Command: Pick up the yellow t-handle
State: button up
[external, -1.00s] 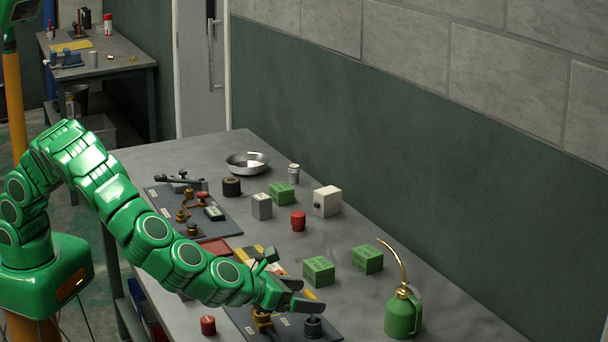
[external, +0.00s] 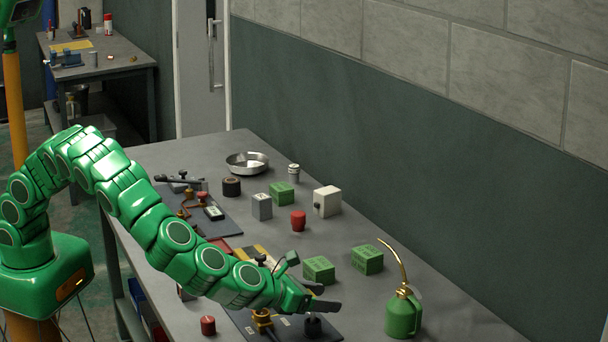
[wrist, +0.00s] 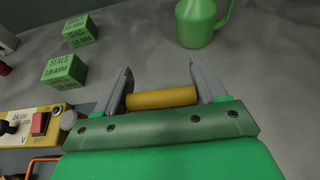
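The yellow t-handle (wrist: 162,98) shows in the wrist view as a short yellow bar lying across the gap between my fingers. Its ends reach close to both fingers; I cannot tell whether they touch. Its stem is not visible. My gripper (wrist: 158,66) is open around the bar, with the fingers apart. In the external view my gripper (external: 330,298) is low over the front part of the bench, and the yellow t-handle is hidden there by the fingers.
Green seal boxes (external: 319,270) stand just behind my gripper on the bench (external: 345,225). A green oil can (external: 403,315) stands to its right. A dark mat with fittings (external: 313,327) lies below it.

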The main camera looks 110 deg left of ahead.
jog(key=c, duration=0.4)
jog(key=shift+o, duration=0.2)
jog(key=shift+r, duration=0.1)
jog(key=shift+r, duration=0.25)
jog(key=s+r, duration=1.2)
jog(key=s, duration=0.2)
jog(key=shift+r, duration=0.2)
